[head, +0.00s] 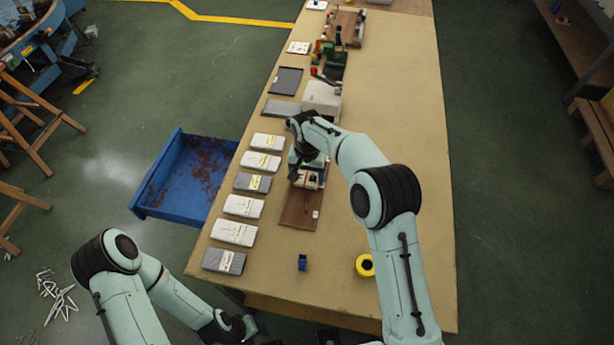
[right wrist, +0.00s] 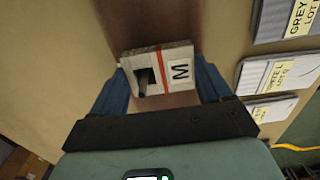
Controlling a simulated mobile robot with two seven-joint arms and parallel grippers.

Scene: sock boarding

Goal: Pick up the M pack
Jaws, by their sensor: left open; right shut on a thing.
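The M pack (right wrist: 160,68) is a pale block with a red stripe, a dark square opening and a white label reading M. In the right wrist view it sits between the two blue fingers of my right gripper (right wrist: 165,85), which is shut on it. In the head view the pack (head: 307,180) shows partly below my right gripper (head: 305,170), over the brown board (head: 300,210); I cannot tell whether it touches the board. My left gripper (head: 240,328) is low at the table's near left corner, away from the pack, and its fingers are hard to make out.
Several labelled sock stacks (head: 242,206) line the table's left edge. A blue bin (head: 165,203) is beside the table. A small blue block (head: 302,262) and a yellow roll (head: 364,265) lie near the front. A pale box (head: 322,97) stands beyond my right gripper. The table's right side is clear.

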